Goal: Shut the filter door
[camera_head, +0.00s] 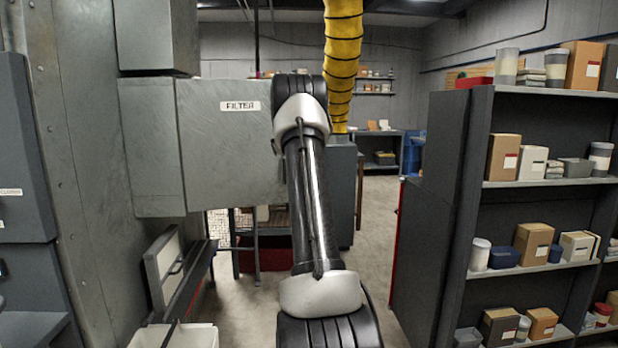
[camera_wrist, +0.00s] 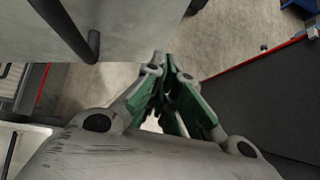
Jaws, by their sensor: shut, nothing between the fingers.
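The filter door (camera_head: 228,160) is a large grey metal panel with a white FILTER label near its top. It stands out to the right from the grey filter housing (camera_head: 153,150), so it looks open; its exact angle is hard to tell. My arm crosses in front of its right edge in the head view and hides my gripper there. In the wrist view a grey panel (camera_wrist: 135,25), which looks like the door, fills the upper left with a dark bar handle (camera_wrist: 66,28). My gripper (camera_wrist: 163,68) is shut and empty, its fingertips close to the panel's lower right corner.
A dark shelf unit (camera_head: 447,180) with boxes and jars stands on the right. A yellow ribbed hose (camera_head: 342,60) hangs behind my arm. A white bin (camera_head: 190,338) and a leaning panel (camera_head: 163,265) are low at the left. Clear floor (camera_head: 370,240) lies between.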

